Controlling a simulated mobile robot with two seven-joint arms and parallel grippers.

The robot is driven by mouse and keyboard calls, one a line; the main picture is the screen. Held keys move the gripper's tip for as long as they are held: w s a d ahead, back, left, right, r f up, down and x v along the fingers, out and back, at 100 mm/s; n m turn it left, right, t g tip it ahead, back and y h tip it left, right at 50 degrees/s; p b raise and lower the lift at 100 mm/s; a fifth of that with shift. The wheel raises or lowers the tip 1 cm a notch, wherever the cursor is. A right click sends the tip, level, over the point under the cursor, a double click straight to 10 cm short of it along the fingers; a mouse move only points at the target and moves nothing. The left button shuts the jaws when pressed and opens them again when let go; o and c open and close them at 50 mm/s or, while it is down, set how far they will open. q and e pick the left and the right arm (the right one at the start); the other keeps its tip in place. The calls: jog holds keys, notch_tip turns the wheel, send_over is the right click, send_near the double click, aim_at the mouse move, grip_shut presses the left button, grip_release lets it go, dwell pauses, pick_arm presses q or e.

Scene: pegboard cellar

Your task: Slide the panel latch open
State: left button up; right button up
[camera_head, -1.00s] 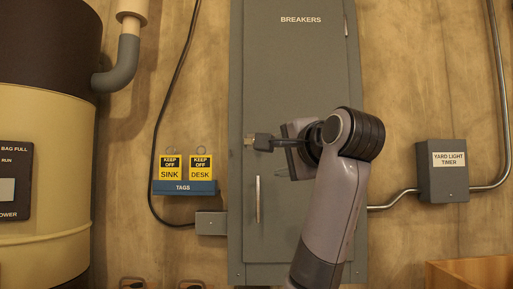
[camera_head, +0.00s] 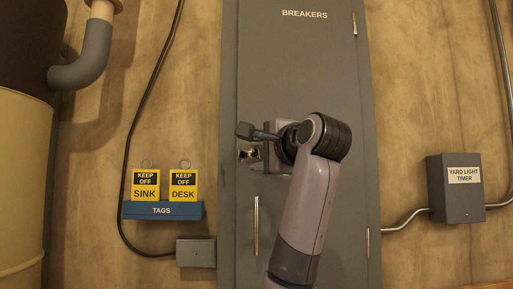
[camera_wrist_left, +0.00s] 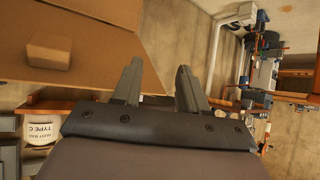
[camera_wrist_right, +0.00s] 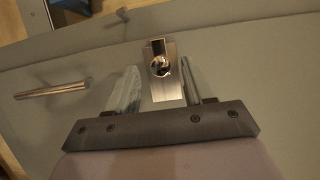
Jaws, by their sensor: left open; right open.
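The grey breaker panel (camera_head: 340,215) stands upright on the wall, its door labelled BREAKERS. The small shiny latch (camera_head: 247,155) sits near the door's left edge, above a vertical bar handle (camera_head: 256,226). In the right wrist view the latch (camera_wrist_right: 164,88) is a metal plate with a round knob, lying between my spread fingers. My right gripper (camera_head: 254,140) is open in front of the door, its fingers pointing left and partly covering the latch. I cannot tell whether they touch it. My left gripper (camera_wrist_left: 159,68) is open and empty, seen only in the left wrist view.
Two yellow KEEP OFF tags hang on the blue TAGS rack (camera_head: 162,211) left of the panel. A small grey box (camera_head: 196,252) adjoins the panel's lower left. A timer box (camera_head: 455,190) is at right. A cardboard box (camera_wrist_left: 90,45) is near my left gripper.

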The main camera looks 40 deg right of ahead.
jog(key=shift+x, duration=0.9)
grip_shut()
jog(key=shift+s+d, duration=1.1)
jog(key=shift+d, duration=0.1)
grip_release()
jog(key=shift+s+d, duration=0.1)
